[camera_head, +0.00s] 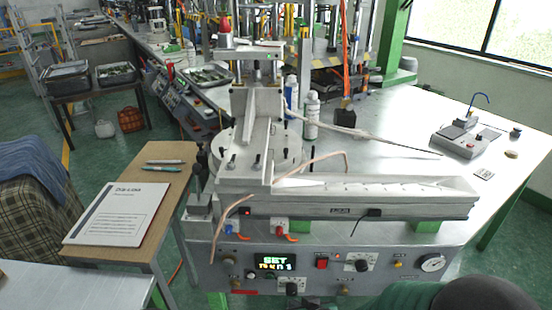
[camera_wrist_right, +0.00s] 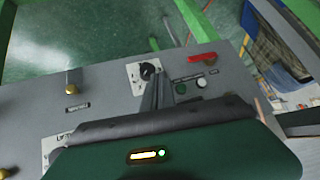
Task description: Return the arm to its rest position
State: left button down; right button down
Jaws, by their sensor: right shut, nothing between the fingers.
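My right gripper (camera_wrist_right: 158,82) shows in the wrist view as two grey fingers, shut and empty, in front of the machine's grey control panel. A black knob on a white plate (camera_wrist_right: 137,72) is close beyond the fingertips; I cannot tell whether they touch it. In the head view my green and black right arm parts show at the bottom right edge, below the panel. The fingers are not clear there. The wax injection machine (camera_head: 340,208) stands in the middle, with a lit display (camera_head: 275,264) and a gauge (camera_head: 431,262). My left gripper is not in view.
A wooden side table (camera_head: 172,192) with a booklet (camera_head: 120,213) and pens stands at the left. The white workbench (camera_head: 400,118) holds bottles (camera_head: 311,116) and a grey device (camera_head: 465,138). A red bar (camera_wrist_right: 203,58) lies on the panel near my fingers. Green floor is open at the left.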

jog(key=s+d+r+m+g+h, duration=0.2)
jog(key=s+d+g+h, duration=0.25)
jog(key=s+d, duration=0.9)
notch_tip(320, 180, up, 17)
jog(key=d+p, duration=0.2)
jog(key=p, duration=1.4)
jog(key=shift+w+f+g+p, duration=0.15)
jog(key=shift+g+p, duration=0.15)
jog(key=shift+g, duration=0.15)
jog(key=shift+y, duration=0.25)
